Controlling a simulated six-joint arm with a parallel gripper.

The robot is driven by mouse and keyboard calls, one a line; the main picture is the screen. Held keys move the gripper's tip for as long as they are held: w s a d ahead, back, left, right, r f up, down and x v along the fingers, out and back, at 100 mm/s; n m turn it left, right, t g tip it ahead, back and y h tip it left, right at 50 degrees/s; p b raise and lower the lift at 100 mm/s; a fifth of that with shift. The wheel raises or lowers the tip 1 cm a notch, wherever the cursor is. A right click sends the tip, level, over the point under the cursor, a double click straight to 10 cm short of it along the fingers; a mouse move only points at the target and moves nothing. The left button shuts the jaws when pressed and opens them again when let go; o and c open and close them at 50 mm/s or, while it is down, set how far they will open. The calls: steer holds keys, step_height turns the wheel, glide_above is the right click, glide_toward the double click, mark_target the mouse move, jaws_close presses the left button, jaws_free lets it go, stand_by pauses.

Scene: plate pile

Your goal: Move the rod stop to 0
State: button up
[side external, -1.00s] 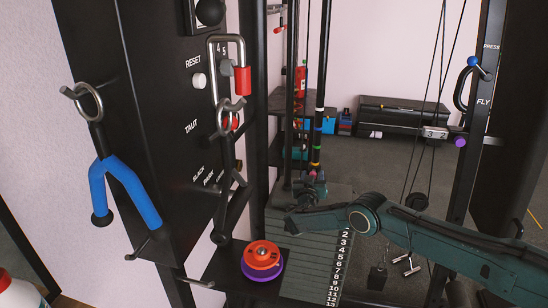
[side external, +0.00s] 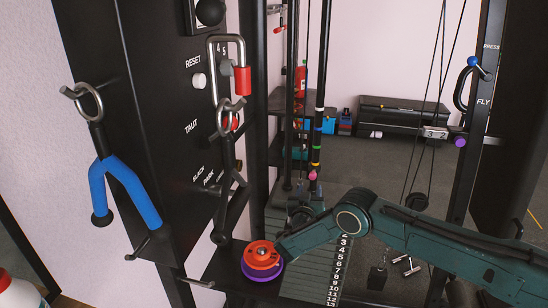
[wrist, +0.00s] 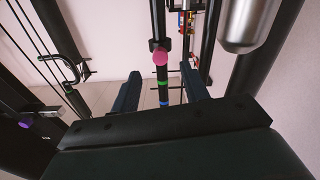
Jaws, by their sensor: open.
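The rod stop appears to be the pink knob (side external: 313,175) on the dark upright rod (side external: 319,90), below the rod's coloured bands. In the wrist view the pink knob (wrist: 160,56) shows clearly, with a green band and a blue band (wrist: 164,104) lower in the picture. My gripper (wrist: 160,90) is open, its two dark fingers one on each side of the rod in that view. The pink knob shows above the fingertips in the picture, not gripped. In the side view my gripper (side external: 302,207) is just below the knob, dark and partly hard to make out.
A numbered weight stack (side external: 318,272) stands below. An orange and purple disc pile (side external: 262,260) is left of my forearm. A black panel (side external: 150,110) with hooks and a blue handle (side external: 125,190) fills the left. Cables hang to the right of the rod.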

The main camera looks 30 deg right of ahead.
steer(key=shift+v, duration=2.45)
steer(key=shift+r, duration=0.1)
steer(key=s+d+r+m+g+y, duration=0.1)
steer(key=d+r+g, duration=0.1)
steer(key=r, duration=0.6)
steer(key=d+r+m+g+y, duration=0.1)
steer(key=d+r+g, duration=0.15)
steer(key=r, duration=0.45)
steer(key=s+d+r+n+g+y, duration=0.15)
steer(key=s+r+y, duration=0.25)
steer(key=s+r, duration=0.7)
steer(key=s+r+n+y, duration=0.2)
steer(key=s+r, duration=0.2)
steer(key=s, duration=0.4)
steer(key=s+r+n+y, duration=0.1)
steer(key=s+r+y, duration=0.15)
steer(key=s, duration=0.55)
steer(key=s+a+n+y, duration=0.1)
steer(key=s+a+n, duration=0.1)
steer(key=s, duration=0.6)
steer(key=s+a+f+n+g+y, duration=0.1)
steer(key=s+a+n, duration=0.1)
steer(key=s, duration=0.6)
steer(key=shift+s+a+n, duration=0.35)
steer(key=shift+a, duration=0.1)
